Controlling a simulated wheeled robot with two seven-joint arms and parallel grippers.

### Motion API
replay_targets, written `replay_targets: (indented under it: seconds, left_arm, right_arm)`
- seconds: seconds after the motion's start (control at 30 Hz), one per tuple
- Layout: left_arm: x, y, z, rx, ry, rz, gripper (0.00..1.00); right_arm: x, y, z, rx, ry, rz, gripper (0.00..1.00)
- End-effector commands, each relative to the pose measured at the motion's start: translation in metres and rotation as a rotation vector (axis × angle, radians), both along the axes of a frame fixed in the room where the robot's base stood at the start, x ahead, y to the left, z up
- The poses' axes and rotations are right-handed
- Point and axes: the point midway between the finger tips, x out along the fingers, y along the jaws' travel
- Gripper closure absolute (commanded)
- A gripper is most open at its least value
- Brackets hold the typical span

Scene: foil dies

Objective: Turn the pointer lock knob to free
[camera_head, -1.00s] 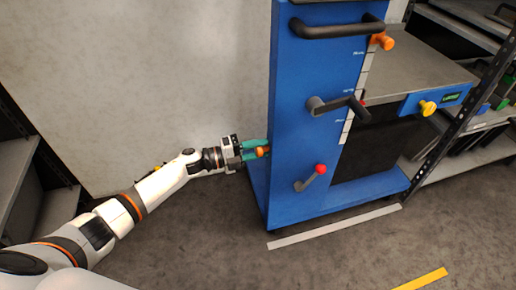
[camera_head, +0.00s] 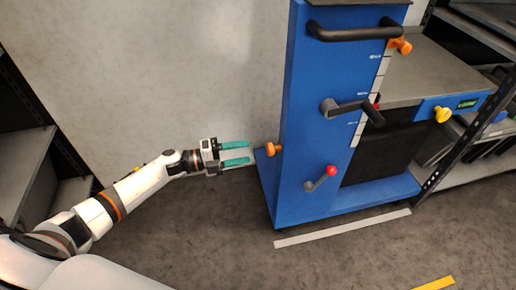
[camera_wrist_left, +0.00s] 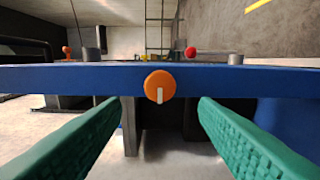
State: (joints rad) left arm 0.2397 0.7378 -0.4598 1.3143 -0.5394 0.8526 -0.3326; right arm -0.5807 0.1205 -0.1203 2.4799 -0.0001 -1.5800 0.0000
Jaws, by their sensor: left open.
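A round orange knob (camera_head: 273,148) sticks out from the left side of the blue column (camera_head: 300,110). I cannot read a label that names it as the pointer lock knob. In the left wrist view the orange knob (camera_wrist_left: 160,84) is face-on, with a white line running from its middle to its lower edge. My left gripper (camera_head: 250,151) is open and empty, its green fingers directed at the knob. The fingertips stop a short gap left of it, apart from it. In the left wrist view the knob appears centred between the fingers. My right gripper is out of view.
The column also carries a black top handle (camera_head: 345,31), a black crank (camera_head: 350,108) and a red-ball lever (camera_head: 322,178). Another orange knob (camera_head: 401,46) sits by the scale; a yellow knob (camera_head: 442,115) is on the table front. Floor left of the column is clear.

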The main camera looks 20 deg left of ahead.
Motion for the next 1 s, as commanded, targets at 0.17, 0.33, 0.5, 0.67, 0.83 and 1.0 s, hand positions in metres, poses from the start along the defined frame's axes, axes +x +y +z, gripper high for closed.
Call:
replay_targets:
  seconds: [0.17,0.33,0.5,0.67,0.83,1.0]
  left_arm:
    - [-0.014,0.02,0.0,0.001,0.001,0.0,0.45]
    - [-0.018,0.027,0.0,0.001,-0.001,0.0,0.45]
    - [-0.018,0.027,0.0,0.001,-0.001,-0.001,0.45]
    - [-0.018,0.027,0.0,0.001,-0.001,-0.001,0.45]
    - [-0.018,0.026,0.0,-0.003,0.001,0.003,0.45]
    - [-0.013,0.005,-0.003,-0.073,0.052,0.111,0.45]
  right_arm:
    - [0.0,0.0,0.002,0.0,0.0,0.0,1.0]
    - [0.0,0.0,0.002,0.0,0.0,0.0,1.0]
    - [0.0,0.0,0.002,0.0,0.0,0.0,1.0]
    - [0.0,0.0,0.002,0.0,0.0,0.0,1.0]
    - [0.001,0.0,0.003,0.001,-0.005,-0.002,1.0]
    - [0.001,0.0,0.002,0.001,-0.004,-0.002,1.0]
